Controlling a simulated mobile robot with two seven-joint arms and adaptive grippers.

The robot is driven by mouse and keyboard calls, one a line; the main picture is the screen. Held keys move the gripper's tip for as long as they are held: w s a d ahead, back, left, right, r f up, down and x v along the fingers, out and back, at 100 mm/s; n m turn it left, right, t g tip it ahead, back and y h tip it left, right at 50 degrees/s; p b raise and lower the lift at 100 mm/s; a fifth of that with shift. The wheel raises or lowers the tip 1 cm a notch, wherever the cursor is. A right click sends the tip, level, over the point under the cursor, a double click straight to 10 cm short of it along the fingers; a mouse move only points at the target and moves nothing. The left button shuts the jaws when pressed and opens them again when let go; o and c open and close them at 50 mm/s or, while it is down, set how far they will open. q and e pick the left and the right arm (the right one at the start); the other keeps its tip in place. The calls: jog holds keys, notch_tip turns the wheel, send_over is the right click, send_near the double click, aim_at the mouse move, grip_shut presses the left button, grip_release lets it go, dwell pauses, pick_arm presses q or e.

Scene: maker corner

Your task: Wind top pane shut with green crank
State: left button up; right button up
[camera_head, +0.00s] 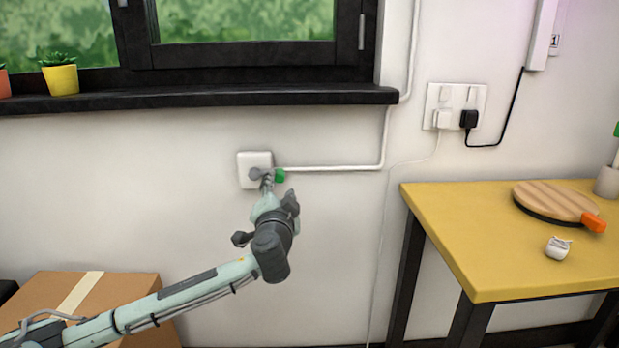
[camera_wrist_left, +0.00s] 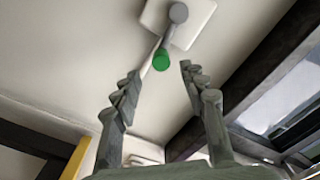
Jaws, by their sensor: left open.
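The crank is a grey arm on a white square wall box (camera_head: 243,172) with a green knob (camera_head: 280,176) at its end. In the head view the knob sticks out to the right of the box. My left gripper (camera_head: 268,182) is raised in front of the box, just left of the knob, and partly covers the crank. In the left wrist view the green knob (camera_wrist_left: 161,60) lies ahead, between the lines of the two spread fingers of my left gripper (camera_wrist_left: 158,75). The gripper is open and holds nothing. The top pane is outside the head view. My right gripper is not in view.
A dark window sill (camera_head: 230,97) juts out above the box, with a yellow plant pot (camera_head: 61,79) on it. A white pipe (camera_head: 335,168) runs right from the box. A yellow table (camera_head: 455,235) stands at right and a cardboard box (camera_head: 125,290) at lower left.

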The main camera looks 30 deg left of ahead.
aim_at(280, 180)
pick_arm(q)
jog(key=x, duration=0.6)
jog(key=shift+a+p, duration=0.25)
jog(key=shift+p, duration=0.05)
jog(key=shift+w+a, duration=0.3)
jog(key=shift+w, duration=0.25)
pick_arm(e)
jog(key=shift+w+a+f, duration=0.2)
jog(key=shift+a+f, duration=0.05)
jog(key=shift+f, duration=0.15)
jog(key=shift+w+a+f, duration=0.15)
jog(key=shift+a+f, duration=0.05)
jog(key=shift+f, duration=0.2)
pick_arm(q)
jog(key=c, duration=0.7)
jog(key=shift+f, duration=0.1)
grip_shut()
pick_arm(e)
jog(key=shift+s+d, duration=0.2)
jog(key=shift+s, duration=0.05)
pick_arm(q)
jog(key=shift+d, duration=0.1)
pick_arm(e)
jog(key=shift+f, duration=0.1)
